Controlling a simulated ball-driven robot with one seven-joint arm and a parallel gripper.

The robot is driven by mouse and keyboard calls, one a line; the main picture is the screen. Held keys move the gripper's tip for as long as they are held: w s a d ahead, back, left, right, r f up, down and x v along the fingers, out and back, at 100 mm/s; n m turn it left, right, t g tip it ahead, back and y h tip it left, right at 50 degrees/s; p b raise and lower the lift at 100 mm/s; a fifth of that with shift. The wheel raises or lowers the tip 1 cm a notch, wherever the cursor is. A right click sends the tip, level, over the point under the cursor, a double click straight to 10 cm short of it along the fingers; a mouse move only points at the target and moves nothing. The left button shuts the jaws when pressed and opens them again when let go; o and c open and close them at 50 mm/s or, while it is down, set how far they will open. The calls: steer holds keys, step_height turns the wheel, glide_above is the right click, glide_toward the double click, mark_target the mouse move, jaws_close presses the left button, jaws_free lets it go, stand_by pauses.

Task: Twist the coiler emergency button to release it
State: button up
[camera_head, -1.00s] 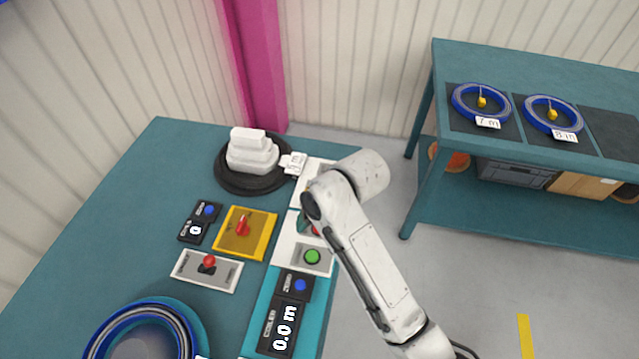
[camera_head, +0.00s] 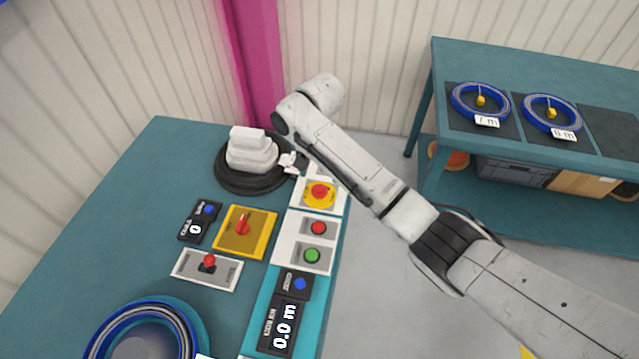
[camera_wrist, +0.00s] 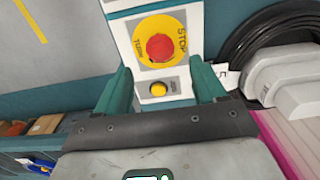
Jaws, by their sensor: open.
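The emergency button is a red mushroom knob (camera_head: 319,191) on a yellow disc, on a white panel at the right edge of the teal table. It also shows in the wrist view (camera_wrist: 160,47), with "STOP" and "TURN" printed on the yellow ring. My gripper (camera_wrist: 162,82) is open and empty, with teal fingers on either side of the panel in the wrist view. The red knob lies ahead of the fingertips, apart from them.
Red (camera_head: 318,228) and green (camera_head: 311,256) buttons are on the panel nearer to me. A black cable reel with a white block (camera_head: 252,150) stands to the left. A second teal table (camera_head: 520,60) stands at right.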

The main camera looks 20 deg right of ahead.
mark_target(319, 189)
steer(key=shift+f, duration=3.15)
steer(key=c, duration=1.1)
steer(key=shift+o, duration=0.2)
